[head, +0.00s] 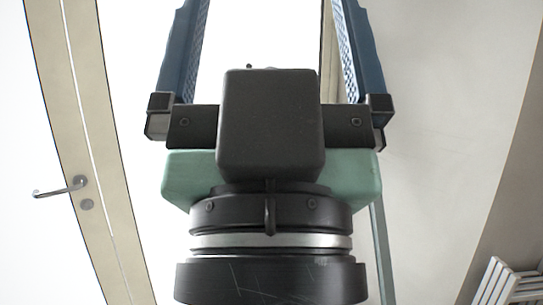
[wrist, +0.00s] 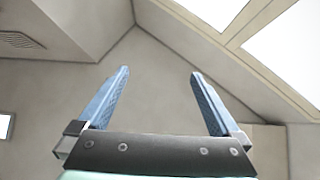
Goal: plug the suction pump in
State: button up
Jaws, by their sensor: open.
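My gripper (head: 265,50) fills the middle of the head view, with its two blue textured fingers pointing up and spread wide apart. In the wrist view my gripper (wrist: 160,95) is also open, with nothing between the fingers. It faces a bare wall and sloping ceiling. No suction pump, plug or socket can be made out in either view.
A door with a metal handle (head: 75,187) stands at the left of the head view. A white slatted object (head: 508,282) is at the lower right. The wrist view shows a ceiling vent (wrist: 20,40) and bright skylight panes (wrist: 285,55). The space around the fingers looks clear.

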notch_tip(320, 180, up, 8)
jog(key=p, duration=0.5)
jog(key=shift+f, duration=0.25)
